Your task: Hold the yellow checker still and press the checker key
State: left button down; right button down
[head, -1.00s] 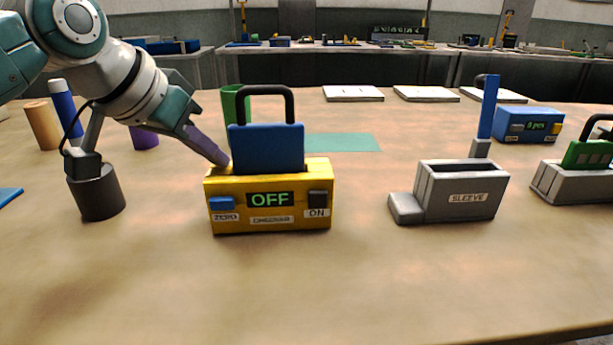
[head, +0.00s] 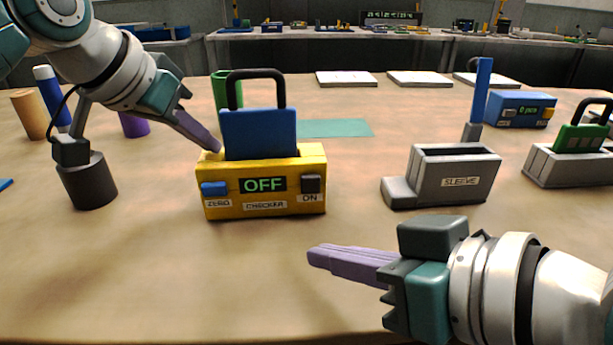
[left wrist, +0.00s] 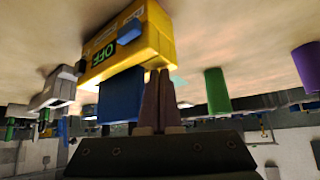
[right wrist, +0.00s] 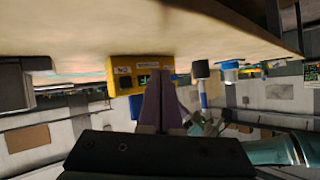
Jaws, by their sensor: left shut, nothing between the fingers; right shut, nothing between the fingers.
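The yellow checker (head: 265,205) stands upright on the table with a blue block with a black handle (head: 259,132) in its top. Its display reads OFF, with a blue ZERO key (head: 214,188) at left and a dark ON key (head: 311,184) at right. My left gripper (head: 216,148) is shut and empty, its tips at the checker's back left top edge; I cannot tell if they touch. The checker also shows in the left wrist view (left wrist: 150,40). My right gripper (head: 315,255) is shut and empty in front of the checker, apart from it. The right wrist view shows the checker (right wrist: 150,65) beyond its fingers.
A grey sleeve (head: 455,180) stands to the right, with a blue device (head: 520,110) and a green block in a grey holder (head: 560,165) beyond. A dark cylinder (head: 88,182) stands at left. A green cylinder (head: 222,92) is behind the checker. The front left table is clear.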

pick_arm(q)
jog(key=shift+s+a+f, duration=0.1)
jog(key=shift+f, duration=0.15)
pick_arm(e)
jog(key=shift+w+a, duration=0.15)
jog(key=shift+w, duration=4.2)
jog(key=shift+w, duration=0.1)
jog(key=shift+w, duration=0.3)
jog(key=shift+w, duration=0.5)
jog(key=shift+s, duration=0.95)
jog(key=shift+s, duration=3.05)
